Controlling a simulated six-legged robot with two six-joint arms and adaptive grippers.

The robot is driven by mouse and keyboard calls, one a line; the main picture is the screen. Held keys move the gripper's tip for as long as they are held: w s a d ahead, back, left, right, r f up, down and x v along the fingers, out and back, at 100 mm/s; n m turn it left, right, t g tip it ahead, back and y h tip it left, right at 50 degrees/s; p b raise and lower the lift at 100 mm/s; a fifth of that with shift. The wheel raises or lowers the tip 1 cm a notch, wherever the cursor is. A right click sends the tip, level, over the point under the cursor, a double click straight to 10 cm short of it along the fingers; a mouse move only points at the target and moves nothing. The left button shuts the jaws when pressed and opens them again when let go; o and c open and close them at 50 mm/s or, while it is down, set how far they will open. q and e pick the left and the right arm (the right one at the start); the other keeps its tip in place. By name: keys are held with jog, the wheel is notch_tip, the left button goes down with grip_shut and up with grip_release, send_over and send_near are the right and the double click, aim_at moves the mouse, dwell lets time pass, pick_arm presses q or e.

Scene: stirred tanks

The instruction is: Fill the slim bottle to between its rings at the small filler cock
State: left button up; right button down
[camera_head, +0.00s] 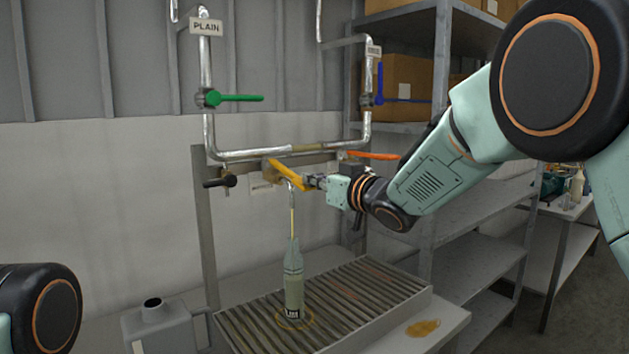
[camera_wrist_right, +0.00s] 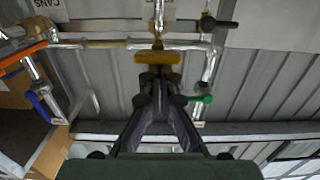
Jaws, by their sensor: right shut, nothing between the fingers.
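The slim bottle (camera_head: 293,276) stands upright on the slatted drip tray in the head view, greyish green with a dark band low down. Its rings and fill level are too small to make out. Above it is the small filler cock with a yellow lever (camera_head: 288,175). A thin yellowish stream (camera_head: 292,215) runs from its spout to the bottle's mouth. My right gripper (camera_head: 313,183) is shut and empty, its tips at the lever's right end. In the right wrist view, the shut fingers (camera_wrist_right: 159,84) point at the yellow lever (camera_wrist_right: 158,57). My left gripper is out of view.
A green-handled valve (camera_head: 235,98) and a blue-handled valve (camera_head: 380,88) sit on the pipes above. An orange lever (camera_head: 372,155) is right of the cock. A grey can (camera_head: 160,325) stands left of the drip tray (camera_head: 405,312). Shelves with boxes (camera_head: 405,92) are at right.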

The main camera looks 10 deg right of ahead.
dwell(0.9)
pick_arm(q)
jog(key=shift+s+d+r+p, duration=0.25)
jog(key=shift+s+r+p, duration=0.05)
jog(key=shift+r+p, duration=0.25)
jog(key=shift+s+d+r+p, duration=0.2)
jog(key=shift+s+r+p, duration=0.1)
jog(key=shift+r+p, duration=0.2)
pick_arm(e)
jog(key=s+d+r, duration=0.4)
jog(key=s+d, duration=0.1)
jog(key=s, duration=0.4)
jog(key=shift+s+d, duration=0.3)
jog(key=shift+s, duration=0.05)
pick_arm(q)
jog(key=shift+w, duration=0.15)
pick_arm(e)
jog(key=shift+w+a, duration=0.15)
jog(key=shift+w, duration=0.05)
jog(key=shift+s, duration=0.2)
jog(key=shift+w, duration=0.2)
jog(key=shift+s, duration=0.15)
